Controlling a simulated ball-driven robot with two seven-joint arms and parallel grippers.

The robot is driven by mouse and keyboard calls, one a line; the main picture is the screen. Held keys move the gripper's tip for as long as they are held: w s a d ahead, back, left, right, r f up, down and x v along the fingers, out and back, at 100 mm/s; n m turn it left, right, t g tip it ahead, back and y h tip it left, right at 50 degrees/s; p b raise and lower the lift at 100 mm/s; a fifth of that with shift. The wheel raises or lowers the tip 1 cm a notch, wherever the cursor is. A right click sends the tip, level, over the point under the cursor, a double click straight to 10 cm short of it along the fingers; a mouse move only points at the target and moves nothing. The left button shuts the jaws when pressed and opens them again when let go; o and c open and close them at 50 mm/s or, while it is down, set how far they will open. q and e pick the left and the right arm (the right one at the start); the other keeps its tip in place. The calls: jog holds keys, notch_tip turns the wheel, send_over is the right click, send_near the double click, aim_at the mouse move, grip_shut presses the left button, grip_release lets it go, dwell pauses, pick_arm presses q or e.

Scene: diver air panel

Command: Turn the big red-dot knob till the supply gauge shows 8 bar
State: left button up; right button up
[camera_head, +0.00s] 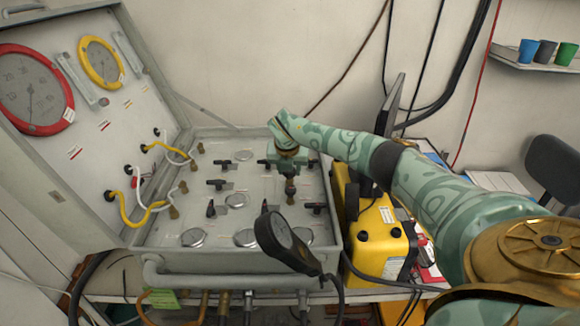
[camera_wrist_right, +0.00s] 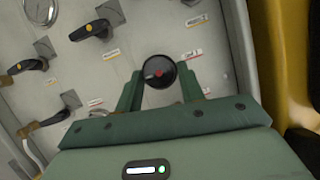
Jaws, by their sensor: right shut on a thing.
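The big knob (camera_wrist_right: 150,66) is black and round with a red dot in its middle, seen in the right wrist view. My right gripper (camera_wrist_right: 159,82) is shut on it, one finger on each side. In the head view my right gripper (camera_head: 287,163) points down at the panel (camera_head: 160,232) and hides the knob. A red-rimmed gauge (camera_head: 32,92) and a yellow-rimmed gauge (camera_head: 101,62) are in the raised lid; a black gauge (camera_head: 286,240) stands tilted at the panel's front. I cannot tell which is the supply gauge, or read any needle. My left gripper is not in view.
Black lever valves (camera_head: 218,184) and round flush dials (camera_head: 193,237) surround the knob. Yellow and white hoses (camera_head: 140,212) run between lid and panel. A yellow case (camera_head: 378,238) stands close at the right. Cups (camera_head: 546,51) sit on a far shelf.

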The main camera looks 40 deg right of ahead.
jog(key=shift+r, duration=0.1)
dwell(0.4)
jog(key=o, duration=1)
jog(key=shift+c, duration=0.2)
jog(key=p+v, duration=0.2)
jog(key=v, duration=1.4)
jog(key=shift+r, duration=0.15)
jog(key=shift+w, duration=0.15)
